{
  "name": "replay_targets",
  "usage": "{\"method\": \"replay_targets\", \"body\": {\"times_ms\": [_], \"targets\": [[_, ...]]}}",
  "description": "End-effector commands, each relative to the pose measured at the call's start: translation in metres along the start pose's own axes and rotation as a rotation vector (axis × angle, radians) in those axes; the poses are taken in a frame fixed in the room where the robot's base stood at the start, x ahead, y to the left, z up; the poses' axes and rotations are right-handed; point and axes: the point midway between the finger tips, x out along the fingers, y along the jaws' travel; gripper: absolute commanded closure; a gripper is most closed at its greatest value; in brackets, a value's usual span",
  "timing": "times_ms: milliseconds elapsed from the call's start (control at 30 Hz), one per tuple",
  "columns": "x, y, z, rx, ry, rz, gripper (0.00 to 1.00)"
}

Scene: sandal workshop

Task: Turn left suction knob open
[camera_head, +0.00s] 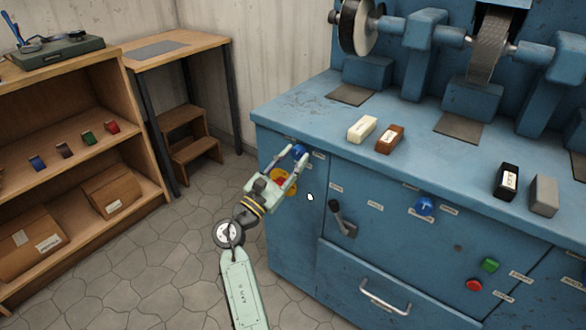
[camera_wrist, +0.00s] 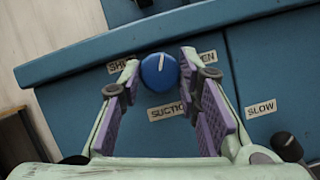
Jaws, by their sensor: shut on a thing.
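The left suction knob (camera_head: 299,151) is round and blue, on the front of the blue machine near its left end. In the wrist view the knob (camera_wrist: 160,72) has a white pointer line that stands nearly upright in the picture. A SHUT label (camera_wrist: 121,66) is to its left, an OPEN label (camera_wrist: 206,57) to its right, and a SUCTION label (camera_wrist: 166,111) below. My gripper (camera_head: 296,158) reaches the knob, and its fingertips (camera_wrist: 159,60) are shut on the knob's two sides. The fingers partly cover the labels.
A second blue knob (camera_head: 424,206), a black lever (camera_head: 343,220), a green button (camera_head: 491,265) and a red button (camera_head: 474,285) are on the machine front. A yellow and red stop button (camera_head: 291,188) is partly behind my gripper. Shelves (camera_head: 75,165) stand left; floor between is clear.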

Motion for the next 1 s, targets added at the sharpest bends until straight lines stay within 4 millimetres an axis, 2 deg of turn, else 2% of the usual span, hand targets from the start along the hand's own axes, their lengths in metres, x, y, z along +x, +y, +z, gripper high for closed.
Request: {"method": "replay_targets", "body": {"times_ms": [100, 1000], "targets": [[-0.0019, 0.0010, -0.0039, 0.104, -0.005, -0.042, 0.97], [0.0005, 0.0069, 0.0016, 0.856, -0.035, -0.360, 0.97]]}}
